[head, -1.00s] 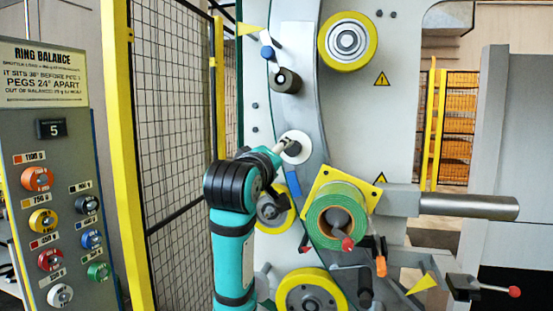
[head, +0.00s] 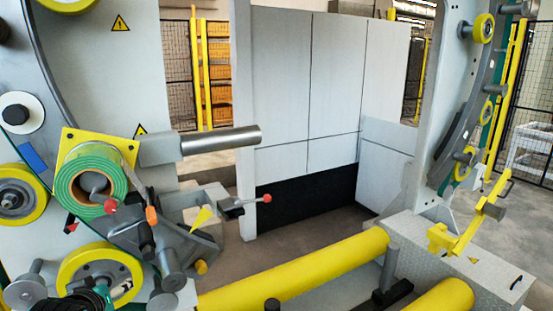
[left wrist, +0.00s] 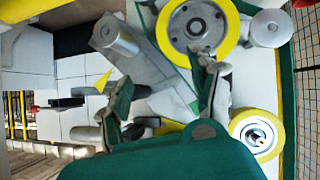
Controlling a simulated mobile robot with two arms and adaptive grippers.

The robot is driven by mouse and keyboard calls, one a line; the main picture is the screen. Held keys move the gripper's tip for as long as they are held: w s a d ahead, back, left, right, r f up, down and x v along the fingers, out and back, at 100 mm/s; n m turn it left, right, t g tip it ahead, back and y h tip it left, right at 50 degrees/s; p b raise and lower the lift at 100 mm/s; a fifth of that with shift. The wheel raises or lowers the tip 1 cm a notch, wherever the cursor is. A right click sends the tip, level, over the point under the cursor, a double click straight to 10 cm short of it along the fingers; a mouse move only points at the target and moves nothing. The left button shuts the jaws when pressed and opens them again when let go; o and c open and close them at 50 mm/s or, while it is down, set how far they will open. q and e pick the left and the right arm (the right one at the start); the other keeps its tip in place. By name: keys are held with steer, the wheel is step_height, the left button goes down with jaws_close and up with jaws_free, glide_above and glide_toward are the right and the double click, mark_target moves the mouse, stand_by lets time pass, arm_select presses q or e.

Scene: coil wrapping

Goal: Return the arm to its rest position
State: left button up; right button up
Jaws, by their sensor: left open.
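My left gripper (left wrist: 162,72) shows in the left wrist view with its two dark green and grey fingers spread apart and nothing between them. In the head view only a dark green and black part of my left arm shows at the bottom left edge, in front of the lower yellow-rimmed roller (head: 100,275). That roller also shows beyond the fingers in the left wrist view (left wrist: 234,30). My right gripper is in neither view.
A grey shaft (head: 220,140) juts right. Yellow horizontal rollers (head: 300,280) cross the lower front. A yellow arm (head: 465,235) stands at right. Floor shows in the middle.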

arm_select(q)
steer(key=s+d+f+m+g+h, duration=0.2)
steer(key=s+d+f+m+g, duration=0.35)
steer(key=s+f, duration=0.7)
steer(key=s+d+f+m+g+h, duration=0.25)
steer(key=s+d+f, duration=0.55)
steer(key=s+f, duration=0.4)
step_height(320, 180, down, 27)
steer(key=s+b, duration=0.2)
steer(key=s, duration=0.1)
steer(key=s+a+f+g, duration=0.1)
steer(key=s+a+f, duration=0.2)
steer(key=s+f, duration=1.3)
steer(key=shift+f+g+y+b, duration=0.4)
steer(key=shift+f+y+b, duration=0.05)
steer(key=shift+f, duration=0.05)
steer(key=shift+a, duration=0.1)
